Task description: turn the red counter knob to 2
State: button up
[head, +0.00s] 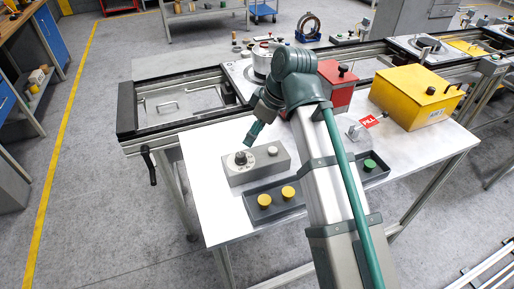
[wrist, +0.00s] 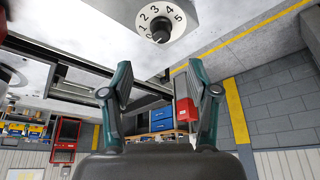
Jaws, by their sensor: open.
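A grey box (head: 256,166) sits on the white table and carries a black knob (head: 241,158) on a white dial, with a small pale button (head: 272,151) to its right. No red knob shows on this box. My gripper (wrist: 160,72) is open and empty, with the knob beyond its fingertips and apart from them. In the head view my gripper (head: 252,132) is just above and behind the box.
A dark tray (head: 251,217) with yellow round pieces (head: 264,201) lies in front of the box. A red box (head: 336,92), a yellow box (head: 411,98) and a red FILL sign (head: 371,121) stand to the right. The table's left part (head: 205,185) is clear.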

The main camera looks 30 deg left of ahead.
aim_at(241, 155)
jog(key=p+x, duration=0.1)
jog(key=x, duration=0.9)
jog(key=shift+s+a+f, duration=0.15)
jog(key=shift+s+f, duration=0.05)
jog(key=shift+f, duration=0.1)
jog(key=shift+c, duration=0.3)
jog(key=shift+p, duration=0.3)
grip_shut()
